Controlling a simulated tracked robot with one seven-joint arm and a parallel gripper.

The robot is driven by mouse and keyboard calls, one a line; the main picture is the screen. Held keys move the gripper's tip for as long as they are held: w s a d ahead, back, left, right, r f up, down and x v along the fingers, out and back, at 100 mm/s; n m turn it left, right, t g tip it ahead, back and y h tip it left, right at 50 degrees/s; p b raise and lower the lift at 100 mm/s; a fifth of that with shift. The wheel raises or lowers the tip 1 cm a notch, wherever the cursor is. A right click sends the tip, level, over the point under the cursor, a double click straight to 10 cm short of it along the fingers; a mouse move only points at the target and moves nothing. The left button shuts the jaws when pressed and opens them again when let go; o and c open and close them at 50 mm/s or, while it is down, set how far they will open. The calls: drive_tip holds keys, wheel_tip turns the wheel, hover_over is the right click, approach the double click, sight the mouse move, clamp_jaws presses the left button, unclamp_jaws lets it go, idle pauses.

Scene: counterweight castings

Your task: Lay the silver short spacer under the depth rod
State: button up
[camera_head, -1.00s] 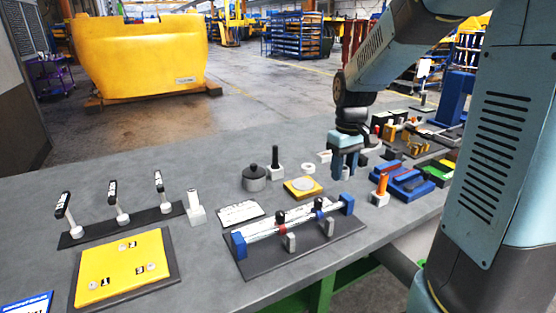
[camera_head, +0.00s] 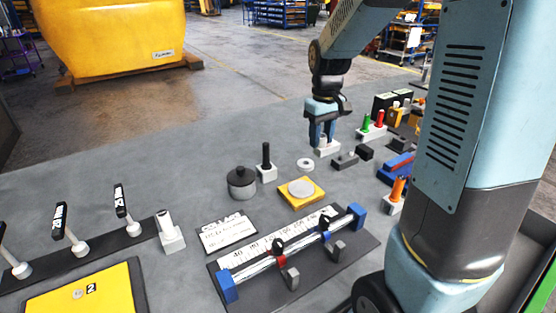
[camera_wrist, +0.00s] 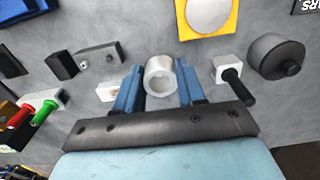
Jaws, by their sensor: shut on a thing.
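My gripper (camera_head: 322,136) is shut on a short silver tube, the spacer (camera_wrist: 159,77), which shows end-on between the blue fingers in the wrist view. In the head view the fingers mostly hide it. The gripper is over the far middle of the bench, in front of or above a small white block (camera_head: 327,149); the gap is hard to judge. A silver rod (camera_head: 266,262) lies between blue end blocks over a scale. A black upright rod (camera_head: 266,156) stands in a white block. I cannot tell which is the depth rod.
A pale ring (camera_head: 305,164) lies near a yellow pad with a disc (camera_head: 301,189). A black knobbed weight (camera_head: 241,184) stands left of it. Dark blocks (camera_head: 345,161) and coloured pegs (camera_head: 379,119) are to the right. The bench's back left is clear.

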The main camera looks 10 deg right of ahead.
drive_tip(key=w+a+f, duration=0.3)
drive_tip(key=w+a, duration=0.2)
drive_tip(key=a, duration=0.1)
hover_over(283, 167)
wheel_tip(283, 167, down, 6)
drive_tip(key=shift+s+d+r, duration=0.1)
drive_tip(key=shift+s+r, duration=0.05)
drive_tip(key=shift+f, duration=1.6)
drive_tip(key=o, duration=0.8)
